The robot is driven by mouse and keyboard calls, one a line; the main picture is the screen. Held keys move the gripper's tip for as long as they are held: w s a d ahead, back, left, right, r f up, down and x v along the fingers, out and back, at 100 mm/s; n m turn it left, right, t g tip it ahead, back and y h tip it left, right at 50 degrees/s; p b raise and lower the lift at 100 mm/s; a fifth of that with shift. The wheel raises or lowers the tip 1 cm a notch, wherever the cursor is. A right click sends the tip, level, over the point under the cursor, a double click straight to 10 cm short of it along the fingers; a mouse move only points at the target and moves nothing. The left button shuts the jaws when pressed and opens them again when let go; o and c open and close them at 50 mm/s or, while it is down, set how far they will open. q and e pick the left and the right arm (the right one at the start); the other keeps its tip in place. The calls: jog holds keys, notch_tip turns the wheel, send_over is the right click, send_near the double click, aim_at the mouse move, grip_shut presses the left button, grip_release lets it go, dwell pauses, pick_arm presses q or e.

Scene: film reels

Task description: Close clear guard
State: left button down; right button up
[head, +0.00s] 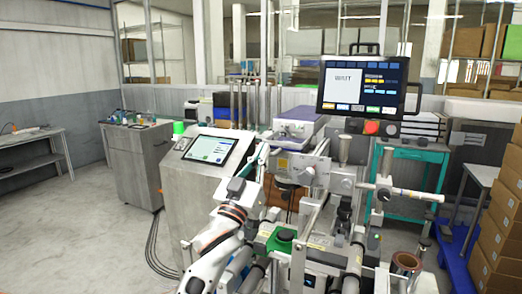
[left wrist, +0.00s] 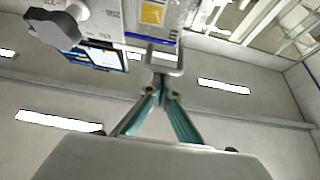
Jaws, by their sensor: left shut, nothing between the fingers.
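My left gripper (head: 262,152) is raised at the left side of the machine (head: 300,172), beside the tablet-like panel. In the left wrist view its teal fingers (left wrist: 160,92) come together at the tips and hold nothing. A grey U-shaped bracket (left wrist: 178,68) is right at the fingertips; I cannot tell whether they touch it. Above it in that view is a light machine housing with a yellow label (left wrist: 152,13). I cannot make out the clear guard for certain in either view. My right gripper is not in view.
A monitor with a red button (head: 362,85) stands over the machine. A tilted touch panel (head: 209,149) sits on a grey cabinet to the left. Rollers and posts crowd the front, with a copper-coloured core (head: 406,262) at lower right. Cardboard boxes (head: 502,215) are stacked at the right edge.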

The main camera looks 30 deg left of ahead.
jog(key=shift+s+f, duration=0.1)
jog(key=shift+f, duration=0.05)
